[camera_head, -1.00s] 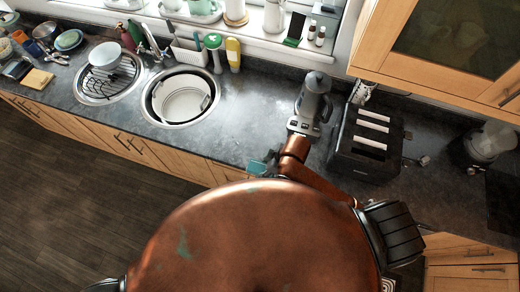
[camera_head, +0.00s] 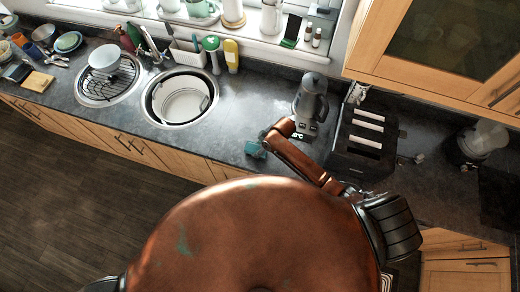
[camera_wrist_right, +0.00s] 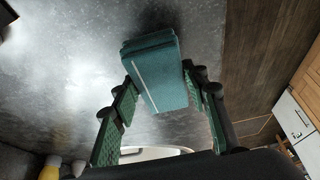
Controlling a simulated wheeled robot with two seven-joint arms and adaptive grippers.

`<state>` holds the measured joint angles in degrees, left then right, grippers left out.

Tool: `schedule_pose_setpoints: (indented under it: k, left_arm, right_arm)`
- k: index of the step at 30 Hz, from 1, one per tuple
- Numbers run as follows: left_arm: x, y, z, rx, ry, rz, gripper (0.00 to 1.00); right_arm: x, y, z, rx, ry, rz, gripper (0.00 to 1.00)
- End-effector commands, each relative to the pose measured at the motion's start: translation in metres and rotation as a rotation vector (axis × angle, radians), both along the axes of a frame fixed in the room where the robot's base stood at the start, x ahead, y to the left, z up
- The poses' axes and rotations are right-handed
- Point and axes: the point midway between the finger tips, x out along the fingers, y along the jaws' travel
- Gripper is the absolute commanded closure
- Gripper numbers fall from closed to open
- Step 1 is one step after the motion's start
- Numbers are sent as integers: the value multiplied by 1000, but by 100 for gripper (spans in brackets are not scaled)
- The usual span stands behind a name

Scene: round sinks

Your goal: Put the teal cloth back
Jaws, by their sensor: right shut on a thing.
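The teal cloth (camera_wrist_right: 157,75) is folded into a thick block with a thin pale stripe. In the right wrist view it sits between the two green-padded fingers of my right gripper (camera_wrist_right: 160,82), which is shut on it. In the head view the cloth (camera_head: 254,149) shows at the end of my right arm, by the counter's front edge, left of the kettle. My right gripper (camera_head: 264,140) is small there and partly hidden by its own arm. I cannot tell whether the cloth touches the counter. My left gripper is out of view.
The counter between sink and kettle (camera_head: 250,105) is clear.

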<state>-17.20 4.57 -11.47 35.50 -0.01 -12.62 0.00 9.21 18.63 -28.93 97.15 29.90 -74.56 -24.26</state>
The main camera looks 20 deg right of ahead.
Motion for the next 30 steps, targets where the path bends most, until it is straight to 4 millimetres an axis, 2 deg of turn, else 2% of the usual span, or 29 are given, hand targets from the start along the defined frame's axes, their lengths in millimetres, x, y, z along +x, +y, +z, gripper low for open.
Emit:
schedule_pose_setpoints:
  k: [4,14,15,22,30]
  left_arm:
    - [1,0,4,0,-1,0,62]
    - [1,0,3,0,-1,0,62]
    - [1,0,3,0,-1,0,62]
    - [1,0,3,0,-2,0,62]
    - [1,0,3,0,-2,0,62]
  right_arm:
    - [-2,-1,-17,-1,4,0,78]
    - [-2,-1,-21,-2,1,0,78]
    - [-2,0,-21,-1,2,0,57]
    - [-2,0,-21,-1,2,0,42]
    - [-2,0,-20,-1,2,0,41]
